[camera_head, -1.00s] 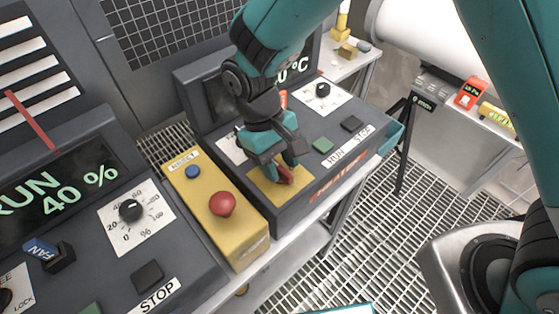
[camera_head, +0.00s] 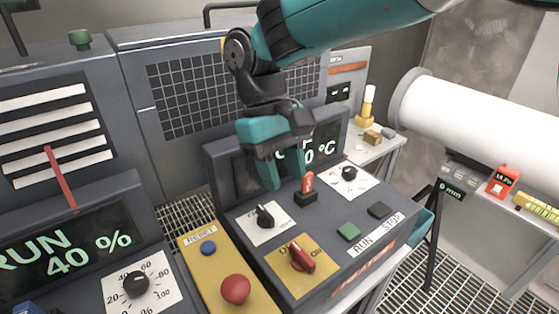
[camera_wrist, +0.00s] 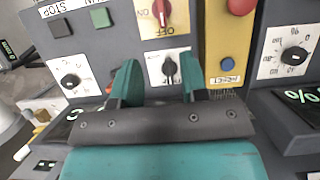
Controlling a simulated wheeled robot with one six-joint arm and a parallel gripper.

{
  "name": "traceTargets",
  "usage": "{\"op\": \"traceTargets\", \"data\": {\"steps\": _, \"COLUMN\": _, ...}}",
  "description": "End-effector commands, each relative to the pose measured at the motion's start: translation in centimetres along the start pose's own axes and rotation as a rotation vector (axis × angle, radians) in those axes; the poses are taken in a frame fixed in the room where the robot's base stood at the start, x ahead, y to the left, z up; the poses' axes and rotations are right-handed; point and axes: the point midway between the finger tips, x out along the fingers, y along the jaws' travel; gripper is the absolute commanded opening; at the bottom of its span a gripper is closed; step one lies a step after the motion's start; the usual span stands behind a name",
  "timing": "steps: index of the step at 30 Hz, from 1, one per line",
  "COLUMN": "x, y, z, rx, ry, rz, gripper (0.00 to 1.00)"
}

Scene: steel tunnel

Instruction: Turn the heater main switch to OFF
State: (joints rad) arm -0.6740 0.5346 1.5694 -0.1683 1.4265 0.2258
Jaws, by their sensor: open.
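The heater main switch (camera_head: 301,255) is a red rotary handle on a yellow plate (camera_head: 283,262) at the front of the heater box. In the head view it lies slanted, its near end toward the lower right. In the wrist view the red handle (camera_wrist: 161,12) runs roughly up and down, above upside-down OFF lettering. I cannot tell for certain which mark it points at. My gripper (camera_head: 284,160) is open and empty, above and behind the switch and apart from it. Its fingers (camera_wrist: 159,72) show on either side of the black knob in the wrist view.
A black knob on a white plate (camera_head: 264,217) and an orange-red rocker switch (camera_head: 307,183) stand close under my gripper. A yellow box with a red mushroom button (camera_head: 236,289) and blue button (camera_head: 208,248) is at left. Green (camera_head: 348,231) and black (camera_head: 379,210) buttons are at right.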

Motion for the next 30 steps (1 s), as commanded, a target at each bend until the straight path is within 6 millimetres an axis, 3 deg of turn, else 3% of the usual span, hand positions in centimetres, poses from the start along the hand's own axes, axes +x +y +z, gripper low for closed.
{"op": "traceTargets", "data": {"steps": 6, "x": -2.3, "y": 0.0, "z": 0.0, "rx": 0.001, "ry": -0.001, "rz": -0.001, "gripper": 0.40}}
{"op": "traceTargets", "data": {"steps": 20, "x": -2.4, "y": 0.6, "z": 0.7, "rx": -0.002, "ry": 0.020, "rz": -0.015, "gripper": 0.40}}
{"op": "traceTargets", "data": {"steps": 23, "x": -1.7, "y": 1.9, "z": 2.8, "rx": -0.015, "ry": 0.078, "rz": -0.057, "gripper": 0.40}}
{"op": "traceTargets", "data": {"steps": 26, "x": -0.2, "y": 3.3, "z": 6.2, "rx": -0.033, "ry": 0.177, "rz": -0.118, "gripper": 0.40}}
{"op": "traceTargets", "data": {"steps": 30, "x": 3.1, "y": 4.0, "z": 11.3, "rx": -0.055, "ry": 0.339, "rz": -0.202, "gripper": 0.40}}
